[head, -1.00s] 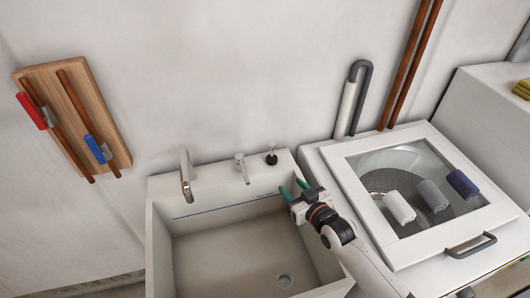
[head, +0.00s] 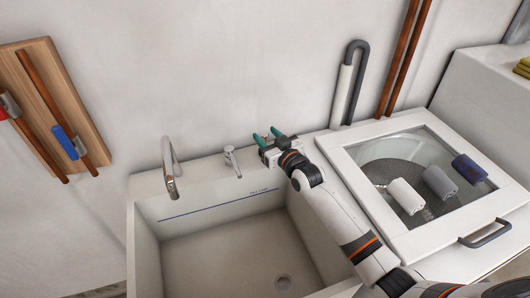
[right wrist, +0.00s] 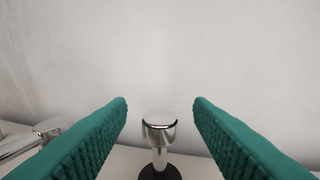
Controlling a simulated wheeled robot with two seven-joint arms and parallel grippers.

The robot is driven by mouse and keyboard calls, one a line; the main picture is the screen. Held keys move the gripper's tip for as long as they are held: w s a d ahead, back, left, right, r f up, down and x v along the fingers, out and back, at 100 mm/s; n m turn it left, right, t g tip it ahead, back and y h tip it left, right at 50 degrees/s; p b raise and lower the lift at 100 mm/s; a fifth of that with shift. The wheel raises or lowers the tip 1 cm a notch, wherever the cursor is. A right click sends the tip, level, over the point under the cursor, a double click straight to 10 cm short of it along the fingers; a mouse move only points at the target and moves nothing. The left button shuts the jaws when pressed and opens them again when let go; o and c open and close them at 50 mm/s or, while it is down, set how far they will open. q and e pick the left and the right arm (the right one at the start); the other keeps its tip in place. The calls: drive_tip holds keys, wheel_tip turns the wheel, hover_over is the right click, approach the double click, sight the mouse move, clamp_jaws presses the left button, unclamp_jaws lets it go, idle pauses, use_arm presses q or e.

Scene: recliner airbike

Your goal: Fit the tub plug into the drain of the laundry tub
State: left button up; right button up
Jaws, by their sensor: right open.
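The tub plug (right wrist: 160,128) has a chrome knob and stem on a black base. It stands upright on the tub's back ledge in the right wrist view. My right gripper (head: 267,136) is open at that ledge, its green fingers pointing to the wall. In the wrist view the plug shows between the fingers, with a gap on each side; I cannot tell how deep it lies. In the head view the gripper hides the plug. The laundry tub (head: 215,248) is pale and looks empty. Its round drain (head: 283,283) is in the floor, lower right. My left gripper is out of view.
A chrome faucet (head: 170,170) and a small chrome tap (head: 232,160) stand on the back ledge, left of my gripper. A washer with a glass lid (head: 385,225) stands right of the tub, under my right arm. A grey hose (head: 357,75) rises behind it.

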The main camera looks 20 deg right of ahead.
drive_tip(key=shift+w+a+f, duration=0.15)
drive_tip(key=shift+w+f, duration=0.2)
drive_tip(key=shift+w, duration=0.3)
drive_tip(key=shift+w+a+r+b, duration=0.1)
drive_tip(key=shift+w+b, duration=0.2)
drive_tip(key=shift+w, duration=0.05)
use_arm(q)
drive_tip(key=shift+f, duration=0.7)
use_arm(e)
drive_tip(key=shift+s, duration=0.1)
drive_tip(key=shift+r, duration=0.1)
drive_tip(key=shift+c, duration=0.4)
clamp_jaws()
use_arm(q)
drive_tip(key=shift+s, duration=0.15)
